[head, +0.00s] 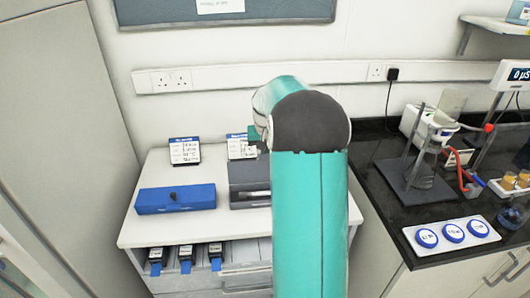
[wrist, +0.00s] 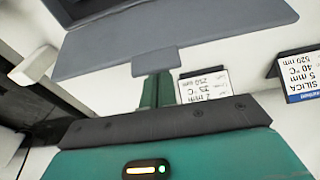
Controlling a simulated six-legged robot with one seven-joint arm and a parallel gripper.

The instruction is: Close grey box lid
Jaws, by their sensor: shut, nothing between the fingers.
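The grey box (head: 252,199) stands on the white cabinet, its right part hidden behind my arm in the head view. Its dark grey lid (head: 247,170) is raised at the back, and a gap shows over the box front. In the wrist view the lid (wrist: 190,38) spans the top, with a small tab at its edge. My gripper (wrist: 156,80) is shut and empty, its fingertips right at this tab. I cannot tell whether they touch it. In the head view my arm hides most of the gripper.
A shut blue box (head: 176,199) lies left of the grey box. Label cards (head: 184,151) stand behind the boxes. The dark counter (head: 388,190) at right carries a clamp stand (head: 410,175) with glassware. Blue-tabbed holders (head: 186,256) sit below the cabinet top.

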